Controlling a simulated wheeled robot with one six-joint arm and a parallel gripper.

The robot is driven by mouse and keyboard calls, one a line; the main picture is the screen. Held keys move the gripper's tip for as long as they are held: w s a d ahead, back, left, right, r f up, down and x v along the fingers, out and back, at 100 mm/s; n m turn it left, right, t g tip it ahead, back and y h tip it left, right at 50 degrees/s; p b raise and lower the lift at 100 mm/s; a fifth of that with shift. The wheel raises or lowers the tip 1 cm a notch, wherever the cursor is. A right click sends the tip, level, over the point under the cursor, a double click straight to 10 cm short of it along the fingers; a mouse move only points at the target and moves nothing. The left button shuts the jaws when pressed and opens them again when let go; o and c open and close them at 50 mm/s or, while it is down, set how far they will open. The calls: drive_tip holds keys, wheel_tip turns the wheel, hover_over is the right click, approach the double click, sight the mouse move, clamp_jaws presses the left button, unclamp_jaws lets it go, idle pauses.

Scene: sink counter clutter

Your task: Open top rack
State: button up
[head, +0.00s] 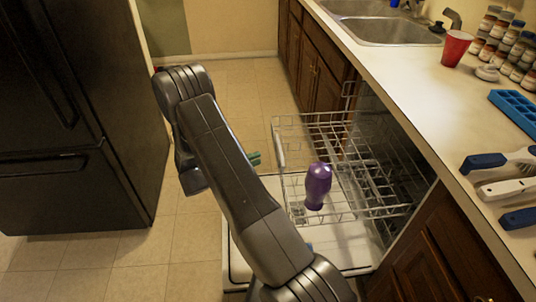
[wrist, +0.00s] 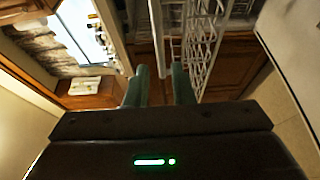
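The top rack (head: 281,146) is a pale wire rack that reaches out of the dishwasher under the counter, above the lowered door (head: 345,252). A purple bottle-like item (head: 318,187) stands within the rack's outline; its exact support is unclear. My gripper (head: 254,158) has green fingers and is just left of the rack's front edge, with a small gap in the picture.
The counter (head: 420,92) holds a sink (head: 385,30), a red cup (head: 455,48), spice jars, a blue tray (head: 515,108) and several blue-ended utensils. A dark refrigerator (head: 75,120) stands at left. The tiled floor (head: 225,95) between it and the cabinets is clear.

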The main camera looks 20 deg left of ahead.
sight(280, 148)
drive_tip(key=v, duration=0.4)
drive_tip(key=x, duration=1.4)
drive_tip(key=shift+d, duration=0.2)
drive_tip(key=shift+a, duration=0.1)
drive_tip(key=v, duration=1.4)
drive_tip(key=x, duration=1.4)
drive_tip(key=shift+w, duration=0.1)
drive_tip(key=shift+w+d+b, duration=0.2)
drive_tip(key=shift+w+d, duration=0.15)
drive_tip(key=shift+d, duration=0.6)
drive_tip(key=shift+w+d+b, duration=0.2)
drive_tip(key=shift+w+d, duration=0.1)
drive_tip(key=shift+d, duration=0.6)
